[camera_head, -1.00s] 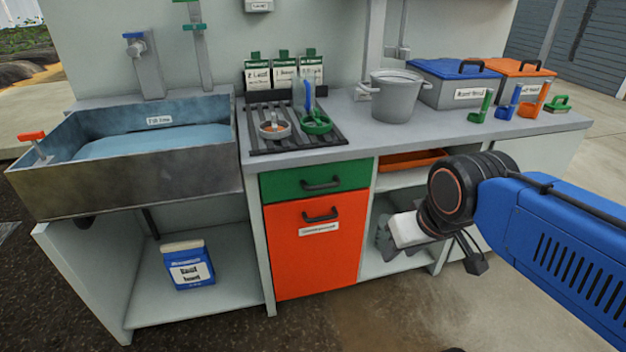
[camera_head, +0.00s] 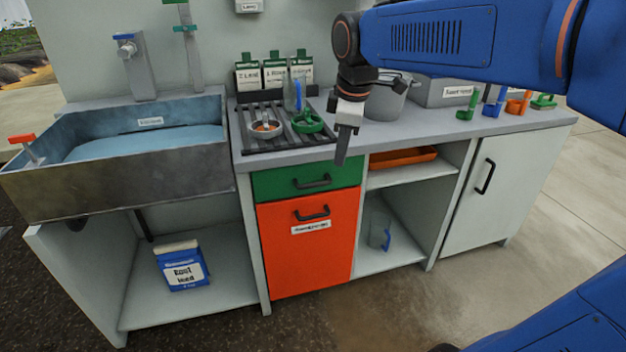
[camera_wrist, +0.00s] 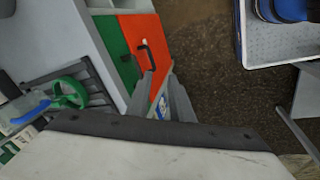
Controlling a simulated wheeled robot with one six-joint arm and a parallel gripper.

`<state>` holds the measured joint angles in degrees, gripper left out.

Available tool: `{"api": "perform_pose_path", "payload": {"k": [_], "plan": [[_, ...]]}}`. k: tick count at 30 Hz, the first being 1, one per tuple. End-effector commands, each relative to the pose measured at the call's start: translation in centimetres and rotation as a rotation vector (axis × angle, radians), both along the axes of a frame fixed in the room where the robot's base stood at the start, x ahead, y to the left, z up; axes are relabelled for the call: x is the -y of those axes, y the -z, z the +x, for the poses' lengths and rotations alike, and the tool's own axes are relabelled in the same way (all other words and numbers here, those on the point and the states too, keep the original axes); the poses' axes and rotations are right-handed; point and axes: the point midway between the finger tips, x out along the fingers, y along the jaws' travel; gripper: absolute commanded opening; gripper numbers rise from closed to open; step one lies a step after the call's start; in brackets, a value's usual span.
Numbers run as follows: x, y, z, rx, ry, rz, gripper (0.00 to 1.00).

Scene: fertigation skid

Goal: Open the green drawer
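The green drawer (camera_head: 275,184) is shut, flush in the cabinet under the counter, above an orange door (camera_head: 302,256). Its dark bar handle (camera_head: 312,181) faces out and is free. My gripper (camera_head: 342,160) hangs pointing down just in front of the counter edge, right of the drawer handle and a little higher, not touching it. In the head view the fingers overlap. In the wrist view the two grey fingers of my gripper (camera_wrist: 163,82) stand apart with nothing between them. The green drawer front (camera_wrist: 114,45) shows there left of the orange door (camera_wrist: 140,35).
A steel pot (camera_head: 387,98) stands on the counter behind my gripper. A drain rack (camera_head: 285,130) with a green valve wheel is above the drawer. A sink (camera_head: 120,165) is at left. Right are open shelves with an orange tray (camera_head: 402,156). The floor before the drawer is clear.

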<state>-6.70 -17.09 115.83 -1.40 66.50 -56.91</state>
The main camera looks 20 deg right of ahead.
Motion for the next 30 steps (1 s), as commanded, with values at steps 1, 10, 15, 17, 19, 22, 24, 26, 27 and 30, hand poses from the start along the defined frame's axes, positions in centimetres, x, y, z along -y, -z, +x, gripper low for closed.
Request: {"api": "perform_pose_path", "payload": {"k": [1, 10, 15, 17, 19, 22, 24, 26, 27, 30], "plan": [[-0.6, -0.3, 1.8, -0.013, -0.068, -0.018, 0.20], [-2.9, -1.6, 8.2, -0.054, -0.387, -0.098, 0.20], [-3.3, -1.6, 9.2, -0.060, -0.442, -0.110, 0.20], [-3.3, -1.3, 9.3, -0.061, -0.445, -0.110, 0.20], [-3.3, -0.6, 9.4, -0.061, -0.444, -0.110, 0.20], [-3.3, 0.8, 9.6, -0.063, -0.443, -0.110, 0.20], [-3.3, 2.0, 9.8, -0.063, -0.443, -0.110, 0.20], [-3.3, 3.0, 10.0, -0.062, -0.442, -0.110, 0.20], [-3.3, 3.7, 10.2, -0.062, -0.442, -0.110, 0.20], [-3.3, 5.5, 10.5, -0.063, -0.442, -0.110, 0.20]]}}
